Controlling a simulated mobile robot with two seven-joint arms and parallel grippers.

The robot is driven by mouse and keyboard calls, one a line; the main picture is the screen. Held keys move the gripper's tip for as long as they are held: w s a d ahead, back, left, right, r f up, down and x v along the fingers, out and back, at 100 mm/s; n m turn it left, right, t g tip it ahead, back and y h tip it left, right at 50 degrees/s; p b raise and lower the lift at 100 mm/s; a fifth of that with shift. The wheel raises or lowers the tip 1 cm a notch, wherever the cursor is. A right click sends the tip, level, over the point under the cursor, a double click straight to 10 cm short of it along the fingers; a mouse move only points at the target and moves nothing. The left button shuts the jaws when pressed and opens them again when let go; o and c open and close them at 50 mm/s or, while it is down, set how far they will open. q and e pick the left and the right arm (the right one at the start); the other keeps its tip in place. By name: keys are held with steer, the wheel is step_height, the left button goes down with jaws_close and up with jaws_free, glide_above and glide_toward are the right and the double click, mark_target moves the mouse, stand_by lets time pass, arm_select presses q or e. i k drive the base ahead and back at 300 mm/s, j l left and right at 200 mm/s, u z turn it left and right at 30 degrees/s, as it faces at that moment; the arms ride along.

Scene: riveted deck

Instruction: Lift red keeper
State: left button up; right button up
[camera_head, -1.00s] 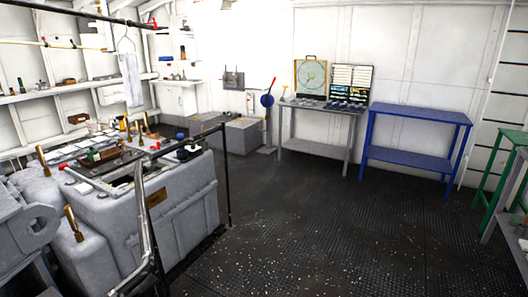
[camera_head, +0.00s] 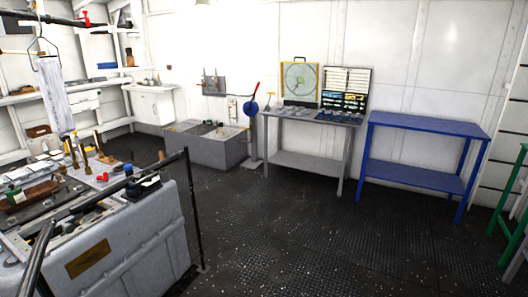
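No piece can be told for certain as the red keeper. A small red item (camera_head: 103,177) lies on top of the grey machine housing (camera_head: 135,240) at the left. Another small red part (camera_head: 86,18) sits on the dark overhead bar at the upper left. A lever with a red grip (camera_head: 256,88) stands by a blue round wheel (camera_head: 251,107) near the back wall. Neither of my grippers is in view.
A black railing post (camera_head: 193,210) stands at the housing's right corner. A grey table (camera_head: 305,161) with cases, a blue table (camera_head: 413,182) and a grey open tub (camera_head: 206,150) line the back. Green legs (camera_head: 508,205) edge the right. The dark deck (camera_head: 300,240) between is clear.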

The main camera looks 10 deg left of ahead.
mark_target(87, 22)
steer(key=i+u, duration=0.4)
steer(key=i, duration=0.4)
steer(key=i+l+u, duration=0.15)
steer(key=i+u, duration=0.3)
steer(key=i, duration=0.4)
steer(key=i+u, duration=0.35)
steer(key=i, duration=0.25)
steer(key=i+u, duration=0.35)
steer(key=i, duration=0.25)
steer(key=i+l+u, duration=0.35)
steer(key=i, duration=0.2)
steer(key=j, duration=0.1)
